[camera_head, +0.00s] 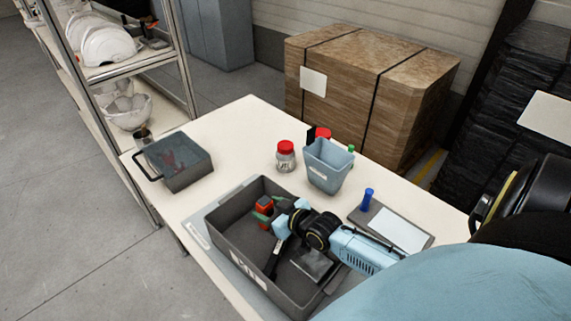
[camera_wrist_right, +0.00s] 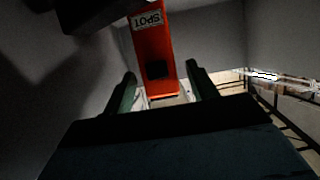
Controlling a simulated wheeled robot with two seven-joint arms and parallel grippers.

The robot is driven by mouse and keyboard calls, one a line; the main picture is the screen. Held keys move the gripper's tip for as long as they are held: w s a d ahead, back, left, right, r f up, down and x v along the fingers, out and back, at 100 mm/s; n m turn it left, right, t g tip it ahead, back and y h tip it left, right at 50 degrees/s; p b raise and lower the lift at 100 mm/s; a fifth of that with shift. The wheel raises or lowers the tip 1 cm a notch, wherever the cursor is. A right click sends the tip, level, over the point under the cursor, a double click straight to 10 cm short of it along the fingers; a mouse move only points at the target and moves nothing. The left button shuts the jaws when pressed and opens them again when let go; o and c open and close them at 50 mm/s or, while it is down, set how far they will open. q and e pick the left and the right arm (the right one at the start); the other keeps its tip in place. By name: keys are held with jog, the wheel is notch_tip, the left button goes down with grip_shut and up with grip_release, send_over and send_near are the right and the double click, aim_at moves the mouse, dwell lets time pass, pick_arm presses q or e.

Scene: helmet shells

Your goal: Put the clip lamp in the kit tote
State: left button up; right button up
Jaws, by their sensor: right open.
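The clip lamp, an orange-red block, lies inside the grey kit tote (camera_head: 232,242) near its far left end. In the right wrist view the lamp (camera_wrist_right: 155,50) shows a white label reading SPOT and a dark square spot. My right gripper (camera_head: 269,214) reaches into the tote. Its two green fingers (camera_wrist_right: 162,88) stand apart, one on each side of the lamp's near end, with visible gaps to it. The gripper is open. In the head view the lamp is partly hidden by the gripper. My left gripper is not in view.
A black bar-like item (camera_head: 274,262) and a grey flat piece (camera_head: 313,264) are also in the tote. Behind it stand a red-lidded jar (camera_head: 286,157) and a blue-grey bin (camera_head: 327,168). The tabletop between is clear.

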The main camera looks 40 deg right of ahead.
jog(key=v, duration=0.8)
jog(key=shift+p, duration=0.4)
